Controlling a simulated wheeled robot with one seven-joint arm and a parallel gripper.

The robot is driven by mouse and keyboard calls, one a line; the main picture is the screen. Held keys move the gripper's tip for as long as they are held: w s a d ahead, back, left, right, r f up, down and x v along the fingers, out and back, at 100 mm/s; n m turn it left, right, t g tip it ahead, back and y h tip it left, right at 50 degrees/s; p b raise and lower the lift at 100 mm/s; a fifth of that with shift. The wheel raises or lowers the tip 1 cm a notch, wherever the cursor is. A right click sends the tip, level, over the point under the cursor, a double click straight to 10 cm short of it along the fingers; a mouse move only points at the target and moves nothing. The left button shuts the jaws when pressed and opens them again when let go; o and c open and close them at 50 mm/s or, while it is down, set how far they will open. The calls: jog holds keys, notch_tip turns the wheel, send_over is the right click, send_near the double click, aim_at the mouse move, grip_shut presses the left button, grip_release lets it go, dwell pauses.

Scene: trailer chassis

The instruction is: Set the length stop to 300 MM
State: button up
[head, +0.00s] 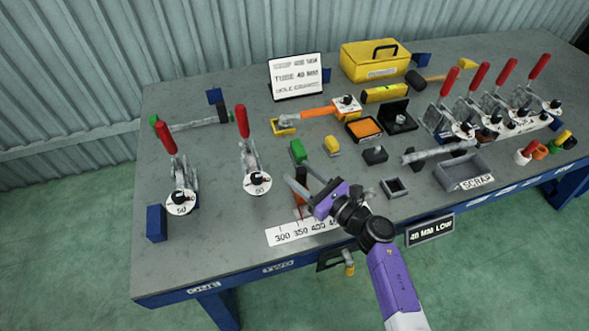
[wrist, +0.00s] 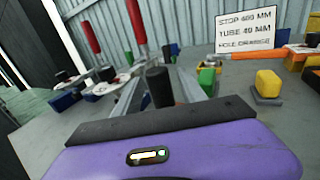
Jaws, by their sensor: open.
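The white length scale (head: 284,236) lies along the bench's front edge in the head view, with 300, 350 and 400 readable. My purple gripper covers its right part. A thin red mark (head: 300,212) shows just behind the scale, near the 350; I cannot tell if it belongs to the stop. My gripper (head: 303,181) is open over the bench behind the scale. In the wrist view a dark upright cylinder (wrist: 158,86) stands between the grey fingers, apparently not gripped; I cannot tell whether it is the stop's knob. The stop body is hidden.
Red-handled clamps (head: 252,160) stand left, and several more stand right. A green block (head: 297,150), yellow block (head: 332,145) and orange-handled tool (head: 318,112) lie beyond my gripper. A grey scrap tray (head: 463,172) is right.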

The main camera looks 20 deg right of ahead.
aim_at(305, 179)
jog(key=v, duration=0.4)
jog(key=shift+s+d, duration=0.2)
jog(key=shift+s, duration=0.15)
jog(key=shift+c, duration=0.4)
